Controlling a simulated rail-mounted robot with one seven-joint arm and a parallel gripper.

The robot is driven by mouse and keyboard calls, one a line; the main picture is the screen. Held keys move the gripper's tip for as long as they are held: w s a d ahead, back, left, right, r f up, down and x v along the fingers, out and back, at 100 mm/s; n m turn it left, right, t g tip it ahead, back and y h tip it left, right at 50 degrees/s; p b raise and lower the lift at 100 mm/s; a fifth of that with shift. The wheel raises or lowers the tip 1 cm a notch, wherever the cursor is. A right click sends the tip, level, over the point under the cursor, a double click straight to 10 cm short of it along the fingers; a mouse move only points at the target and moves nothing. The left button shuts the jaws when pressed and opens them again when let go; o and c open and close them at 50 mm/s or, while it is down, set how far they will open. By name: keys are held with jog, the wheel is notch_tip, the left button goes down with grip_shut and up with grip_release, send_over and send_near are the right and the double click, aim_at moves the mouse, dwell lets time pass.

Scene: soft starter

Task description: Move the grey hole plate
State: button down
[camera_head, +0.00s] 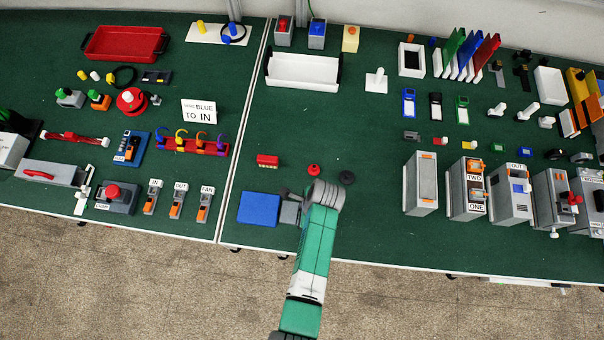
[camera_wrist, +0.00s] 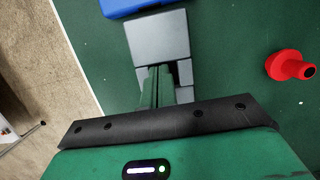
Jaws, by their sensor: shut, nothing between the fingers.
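The grey plate (camera_wrist: 158,36), apparently the grey hole plate, lies flat on the green table in the wrist view. It is also partly visible in the head view (camera_head: 290,213), beside my arm. Its lower part has lighter and darker grey faces; any hole is hidden behind my fingers. My gripper (camera_wrist: 156,82) is shut and empty, with its fingers over the lower part of the plate. I cannot tell whether they touch it.
A blue block (camera_head: 259,208) lies close to the plate's left. A red knob-shaped piece (camera_head: 314,170) stands nearby and shows at right in the wrist view (camera_wrist: 290,66). A red brick (camera_head: 267,161) and black disc (camera_head: 347,177) lie beyond. The table's front edge is close.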

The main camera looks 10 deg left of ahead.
jog(key=shift+d, duration=0.1)
jog(key=p+v, duration=0.9)
jog(key=v, duration=0.1)
jog(key=shift+p, duration=0.4)
